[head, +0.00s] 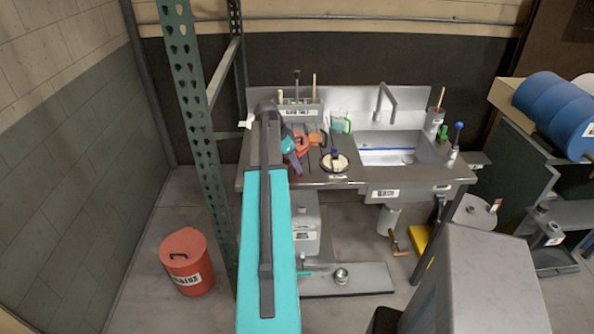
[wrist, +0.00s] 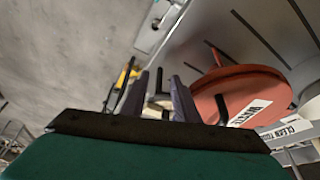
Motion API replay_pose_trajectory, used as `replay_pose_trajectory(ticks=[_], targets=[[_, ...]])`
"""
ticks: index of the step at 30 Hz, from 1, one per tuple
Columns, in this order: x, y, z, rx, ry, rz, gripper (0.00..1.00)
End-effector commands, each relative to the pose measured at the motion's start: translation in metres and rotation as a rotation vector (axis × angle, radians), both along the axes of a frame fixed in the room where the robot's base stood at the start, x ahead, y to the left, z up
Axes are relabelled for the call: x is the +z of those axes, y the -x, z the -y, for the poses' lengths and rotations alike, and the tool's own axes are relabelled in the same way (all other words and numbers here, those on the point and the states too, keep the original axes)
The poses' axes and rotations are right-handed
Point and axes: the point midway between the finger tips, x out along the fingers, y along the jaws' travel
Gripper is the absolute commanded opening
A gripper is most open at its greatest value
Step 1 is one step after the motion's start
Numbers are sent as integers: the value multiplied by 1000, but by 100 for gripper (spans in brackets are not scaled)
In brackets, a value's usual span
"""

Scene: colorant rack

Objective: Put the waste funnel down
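The waste funnel (wrist: 250,85) is a round orange-red piece with a white label and black handle parts, at the right of the wrist view. In the head view it is a small red shape (head: 302,144) over the left part of the counter. My gripper (wrist: 164,85) has two purple fingers standing apart, with a gap between them. The funnel's red body is just right of the fingers. A dark bar shows in the gap; I cannot tell what it belongs to. In the head view my gripper (head: 294,161) is beside the funnel, partly hidden by my arm.
The steel counter (head: 330,180) holds a labelled tool rack (head: 299,112), a green-handled beaker (head: 341,123), a round dish (head: 335,163) and a sink (head: 392,150). A green rack post (head: 200,140) stands left. A red bin (head: 187,262) stands on the floor.

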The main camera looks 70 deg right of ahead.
Motion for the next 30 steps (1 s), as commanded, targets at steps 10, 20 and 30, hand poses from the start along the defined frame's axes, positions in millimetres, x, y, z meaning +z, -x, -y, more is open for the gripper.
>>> replay_pose_trajectory(ticks=[10, 20, 30], targets=[[36, -11, -10, 1, 2, 1, 28], [65, -20, -19, 1, 1, 0, 28], [72, -22, -21, 1, -1, -1, 28]])
